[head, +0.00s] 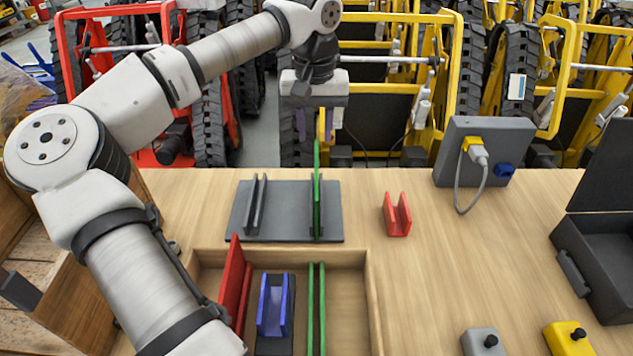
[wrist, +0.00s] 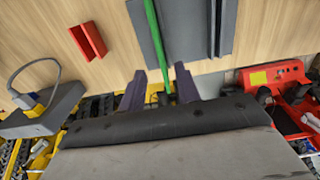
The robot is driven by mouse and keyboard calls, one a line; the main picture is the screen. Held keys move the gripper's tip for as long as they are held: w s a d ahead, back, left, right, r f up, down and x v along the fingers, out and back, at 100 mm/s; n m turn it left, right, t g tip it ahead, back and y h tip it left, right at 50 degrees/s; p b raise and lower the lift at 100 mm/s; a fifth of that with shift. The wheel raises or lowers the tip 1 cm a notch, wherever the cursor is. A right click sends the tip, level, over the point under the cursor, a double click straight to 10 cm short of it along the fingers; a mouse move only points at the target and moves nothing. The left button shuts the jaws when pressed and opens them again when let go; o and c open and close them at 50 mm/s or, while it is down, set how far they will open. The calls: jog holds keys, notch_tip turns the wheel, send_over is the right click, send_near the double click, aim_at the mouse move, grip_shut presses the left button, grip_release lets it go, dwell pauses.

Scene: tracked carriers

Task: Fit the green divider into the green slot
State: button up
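The green divider (head: 317,205) stands upright, edge-on, in the right-hand dark rail of a grey rack plate (head: 280,226). In the wrist view the divider (wrist: 157,45) shows as a narrow green strip running up from between the fingers. My gripper (head: 319,125) is above the far end of the divider, pointing down. Its two purple fingers (wrist: 160,90) are spread, with a visible gap on each side of the strip. The green slot (head: 322,305), two thin parallel green walls, is in the wooden tray (head: 371,300) at the front.
A red divider (head: 234,285) and a blue channel (head: 272,305) are in the tray, left of the green slot. A red channel piece (head: 397,217) stands right of the rack. A grey box (head: 478,140) with a cable stands at the back right. The table's middle right is clear.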

aim_at(316, 167)
notch_tip(316, 167, down, 6)
jog(key=shift+r, duration=0.1)
jog(key=shift+w+d+f+p, duration=0.15)
jog(key=shift+f+p, duration=0.3)
jog(key=shift+f, duration=0.9)
jog(key=shift+w+f+p, duration=0.2)
jog(key=shift+f+p, duration=0.2)
jog(key=shift+f, duration=0.9)
grip_shut()
